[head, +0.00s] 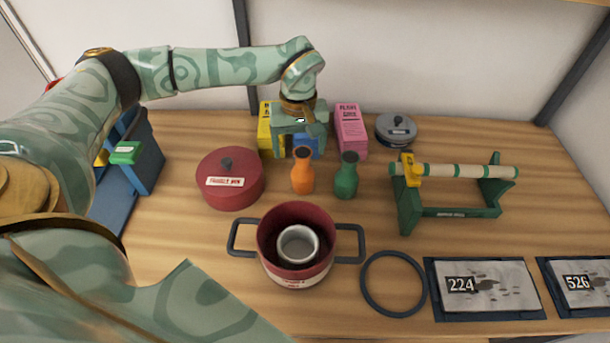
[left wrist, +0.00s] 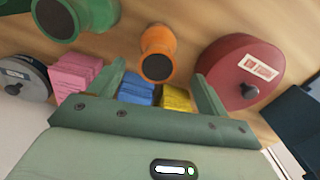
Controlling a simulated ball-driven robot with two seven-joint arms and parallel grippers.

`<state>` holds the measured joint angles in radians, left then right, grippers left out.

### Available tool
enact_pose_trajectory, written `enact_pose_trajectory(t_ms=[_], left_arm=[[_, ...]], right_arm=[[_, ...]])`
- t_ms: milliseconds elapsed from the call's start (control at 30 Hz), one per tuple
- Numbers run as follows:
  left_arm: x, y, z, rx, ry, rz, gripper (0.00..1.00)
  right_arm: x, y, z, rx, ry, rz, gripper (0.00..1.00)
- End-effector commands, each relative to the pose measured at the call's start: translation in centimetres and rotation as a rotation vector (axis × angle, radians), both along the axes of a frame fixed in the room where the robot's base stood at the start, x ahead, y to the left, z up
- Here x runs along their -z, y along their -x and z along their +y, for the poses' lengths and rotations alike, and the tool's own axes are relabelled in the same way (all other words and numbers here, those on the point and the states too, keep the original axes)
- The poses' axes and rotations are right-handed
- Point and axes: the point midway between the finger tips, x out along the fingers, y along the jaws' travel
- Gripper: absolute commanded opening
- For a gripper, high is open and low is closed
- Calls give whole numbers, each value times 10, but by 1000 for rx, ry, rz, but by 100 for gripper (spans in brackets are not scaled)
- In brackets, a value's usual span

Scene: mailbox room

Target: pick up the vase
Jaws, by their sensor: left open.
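Two vases stand upright side by side on the wooden table: an orange one (head: 302,174) and a green one (head: 346,180). My left gripper (head: 300,148) is open and empty, behind and above the orange vase, with its fingers pointing down. In the left wrist view the orange vase (left wrist: 158,45) shows its dark mouth just beyond the gap between the open fingers of my left gripper (left wrist: 160,75). The green vase (left wrist: 68,18) is off to the left there, partly cut by the frame edge. My right gripper is not in view.
Yellow (head: 264,126) and pink (head: 350,130) boxes stand behind. A green rack (head: 410,208) with a rod and a dark ring (head: 366,300) lie to the right.

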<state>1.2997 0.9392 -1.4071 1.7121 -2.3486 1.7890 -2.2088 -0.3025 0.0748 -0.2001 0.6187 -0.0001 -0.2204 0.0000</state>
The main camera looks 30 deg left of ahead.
Motion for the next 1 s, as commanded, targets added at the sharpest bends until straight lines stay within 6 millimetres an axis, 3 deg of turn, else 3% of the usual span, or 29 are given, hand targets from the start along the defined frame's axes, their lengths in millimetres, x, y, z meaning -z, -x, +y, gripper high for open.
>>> enact_pose_trajectory(t_ms=[167,433,733,767,933,1000], left_arm=[[15,1,-2,0,1,1,77],[56,4,-12,-1,1,3,77],[62,4,-12,0,1,-1,77],[62,4,-12,0,1,-1,75],[62,4,-12,0,1,-1,27],[62,3,-12,0,1,-1,23]], right_arm=[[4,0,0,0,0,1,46],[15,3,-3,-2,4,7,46],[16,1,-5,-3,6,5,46],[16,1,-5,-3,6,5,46],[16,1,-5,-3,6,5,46],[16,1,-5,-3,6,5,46]])
